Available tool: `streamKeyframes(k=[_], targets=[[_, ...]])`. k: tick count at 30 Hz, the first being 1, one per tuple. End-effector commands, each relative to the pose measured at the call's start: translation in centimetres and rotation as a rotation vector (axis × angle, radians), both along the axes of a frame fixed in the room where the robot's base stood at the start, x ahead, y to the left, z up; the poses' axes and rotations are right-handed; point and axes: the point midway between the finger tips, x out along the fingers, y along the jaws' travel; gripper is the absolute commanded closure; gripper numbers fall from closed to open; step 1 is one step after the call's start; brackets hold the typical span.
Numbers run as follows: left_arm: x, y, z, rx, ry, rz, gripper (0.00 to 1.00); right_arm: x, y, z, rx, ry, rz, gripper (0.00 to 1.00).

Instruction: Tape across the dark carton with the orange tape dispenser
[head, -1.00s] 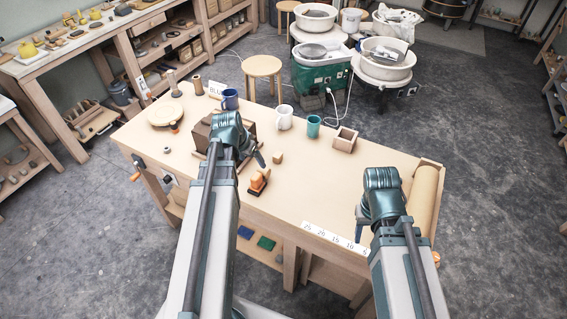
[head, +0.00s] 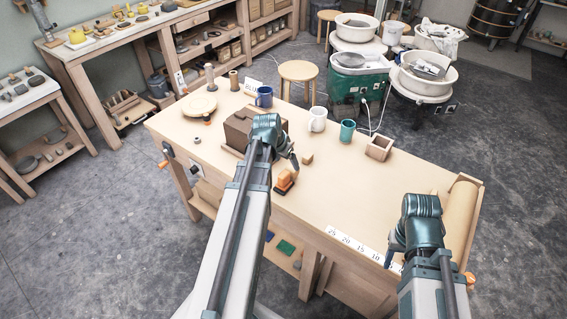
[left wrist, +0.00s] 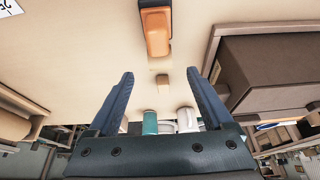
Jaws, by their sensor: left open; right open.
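The orange tape dispenser (head: 285,181) stands on the workbench near its front edge, and it also shows at the top of the left wrist view (left wrist: 156,28). The dark carton (head: 238,127) sits on the bench to the left of the dispenser, partly hidden behind my left arm; in the left wrist view the carton (left wrist: 275,72) is at the right. My left gripper (head: 294,160) is open and empty, above the bench close to the dispenser and apart from it. My right gripper (head: 390,258) is open over the front right of the bench, by the number strip.
A small wooden block (head: 307,159) lies behind the dispenser. A blue mug (head: 264,97), a white mug (head: 317,120), a teal cup (head: 347,131) and an open wooden box (head: 379,148) stand along the back. A brown roll (head: 459,218) lies at the right end. The bench's middle right is clear.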

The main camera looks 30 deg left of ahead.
Motion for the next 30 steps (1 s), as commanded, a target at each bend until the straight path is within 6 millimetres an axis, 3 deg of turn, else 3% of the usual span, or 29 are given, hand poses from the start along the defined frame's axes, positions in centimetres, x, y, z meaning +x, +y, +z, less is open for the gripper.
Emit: streamKeyframes(k=[1, 12, 26, 30], targets=[[0.5, 0.0, -1.6, 0.000, 0.000, 0.000, 0.15, 0.0, 0.0, -1.5, 0.000, 0.000, 0.000, 0.50], [2.6, -0.2, -6.5, 0.000, 0.000, 0.000, 0.15, 0.0, 0.0, -6.6, 0.000, 0.000, 0.000, 0.50], [3.1, -0.2, -7.4, 0.000, 0.000, 0.001, 0.15, 0.0, 0.0, -7.4, 0.000, 0.000, 0.000, 0.50], [3.1, -0.2, -7.4, 0.000, 0.000, 0.001, 0.40, 0.0, 0.0, -7.4, 0.000, 0.000, 0.000, 0.50]])
